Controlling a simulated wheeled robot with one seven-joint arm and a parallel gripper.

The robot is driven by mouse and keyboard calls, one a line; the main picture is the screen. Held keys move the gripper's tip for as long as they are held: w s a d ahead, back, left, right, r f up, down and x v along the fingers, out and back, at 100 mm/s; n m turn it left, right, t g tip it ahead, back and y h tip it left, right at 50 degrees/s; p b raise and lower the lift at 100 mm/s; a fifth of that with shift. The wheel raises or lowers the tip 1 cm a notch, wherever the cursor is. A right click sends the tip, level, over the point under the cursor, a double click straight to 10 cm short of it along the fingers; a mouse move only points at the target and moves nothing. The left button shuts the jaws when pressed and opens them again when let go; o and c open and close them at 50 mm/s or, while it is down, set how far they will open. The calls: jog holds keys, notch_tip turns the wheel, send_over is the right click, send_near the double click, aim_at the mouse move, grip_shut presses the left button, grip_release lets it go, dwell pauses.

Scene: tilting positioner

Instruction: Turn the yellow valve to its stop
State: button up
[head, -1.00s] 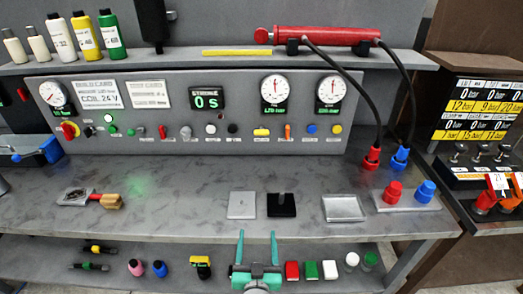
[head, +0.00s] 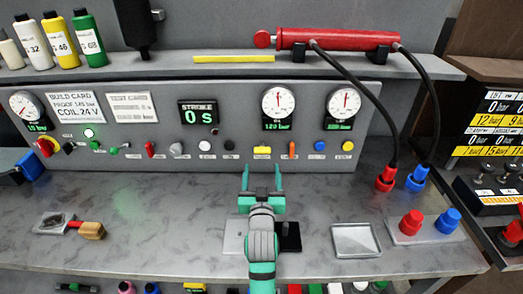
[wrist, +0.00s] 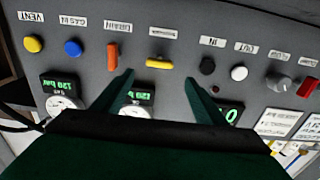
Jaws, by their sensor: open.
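The yellow valve (head: 262,150) is a small bar handle on the grey control panel, lying roughly horizontal. The wrist view shows this yellow handle (wrist: 159,64) ahead of the jaws, roughly between the two fingers in the picture. My gripper (head: 262,178) is green, open and empty. It stands just below the handle in the head view. The wrist view shows my gripper's fingers (wrist: 158,80) spread, with no contact with the handle visible. The gap in depth to the panel is hard to judge.
An upright orange handle (head: 292,149) stands right beside the valve, with a blue knob (head: 320,146) and a round yellow knob (head: 348,146) further right. A black knob (head: 229,145) is to the left. A metal tray (head: 373,252) lies on the bench (head: 170,215).

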aim_at(262, 152)
jog(key=w, duration=0.9)
jog(key=shift+w+d, duration=0.1)
jog(key=shift+w, duration=0.15)
jog(key=shift+c, duration=0.3)
jog(key=c, duration=1)
